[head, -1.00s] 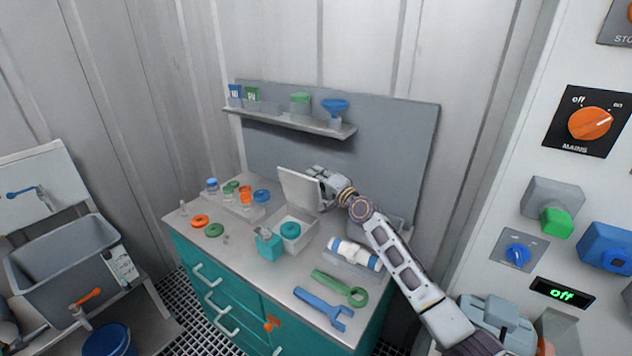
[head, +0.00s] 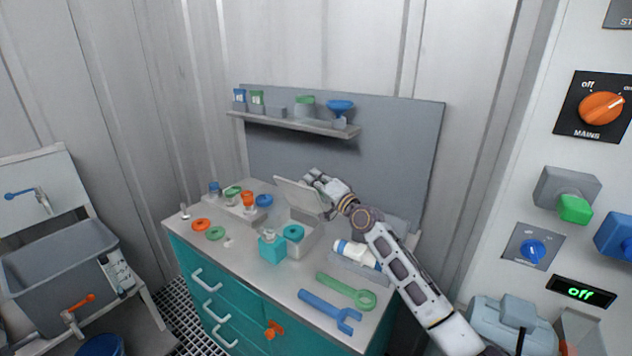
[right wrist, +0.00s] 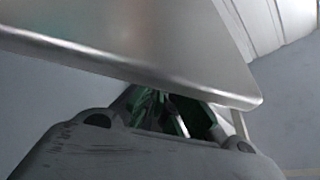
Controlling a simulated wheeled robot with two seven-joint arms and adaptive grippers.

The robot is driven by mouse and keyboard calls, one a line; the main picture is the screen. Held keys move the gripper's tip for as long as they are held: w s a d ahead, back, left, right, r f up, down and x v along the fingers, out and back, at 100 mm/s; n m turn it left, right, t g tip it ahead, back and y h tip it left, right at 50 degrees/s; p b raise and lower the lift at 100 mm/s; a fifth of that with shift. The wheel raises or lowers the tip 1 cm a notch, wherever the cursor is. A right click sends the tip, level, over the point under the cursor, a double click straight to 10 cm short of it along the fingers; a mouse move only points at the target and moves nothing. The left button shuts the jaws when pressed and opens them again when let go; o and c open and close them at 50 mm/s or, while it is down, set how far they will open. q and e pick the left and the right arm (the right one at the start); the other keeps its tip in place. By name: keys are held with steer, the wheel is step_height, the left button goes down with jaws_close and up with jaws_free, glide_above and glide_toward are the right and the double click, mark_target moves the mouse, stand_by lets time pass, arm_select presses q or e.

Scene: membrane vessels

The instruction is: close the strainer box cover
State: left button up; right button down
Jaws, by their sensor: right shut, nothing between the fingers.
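The strainer box (head: 306,236) stands on the bench top, light grey, with a teal round part (head: 293,232) inside it. Its cover (head: 300,195) is a pale flat plate, hinged up and tilted over the back of the box, so the box is open. My right gripper (head: 314,178) is shut and empty, behind the cover near its upper right edge. In the right wrist view the cover (right wrist: 150,45) crosses close in front of the gripper (right wrist: 165,110); contact is hard to tell. My left gripper is not in view.
A white cylinder (head: 357,254), a green wrench (head: 346,291) and a blue wrench (head: 330,311) lie to the right. Coloured rings and small vessels are at left. A shelf (head: 290,124) hangs behind.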

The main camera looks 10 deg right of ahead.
mark_target(308, 193)
steer(key=shift+s+a, duration=0.3)
steer(key=shift+s+a+p, duration=0.25)
steer(key=shift+a+p, duration=0.05)
steer(key=shift+p, duration=0.05)
steer(key=shift+s+a+f+n, duration=0.2)
steer(key=shift+s+a+n, duration=0.05)
steer(key=shift+n, duration=0.05)
steer(key=shift+s+a+b, duration=0.1)
steer(key=shift+s+b, duration=0.05)
steer(key=shift+b, duration=0.2)
steer(key=shift+s+a+f+n+y+b, duration=0.3)
steer(key=shift+n+b, duration=0.2)
steer(key=shift+n, duration=0.1)
steer(key=shift+s+a, duration=0.4)
steer(key=shift+a, duration=0.05)
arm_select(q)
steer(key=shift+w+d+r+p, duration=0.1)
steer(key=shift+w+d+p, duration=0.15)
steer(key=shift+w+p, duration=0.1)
arm_select(e)
steer(key=shift+s+a+f, duration=0.15)
steer(key=shift+s+a, duration=0.15)
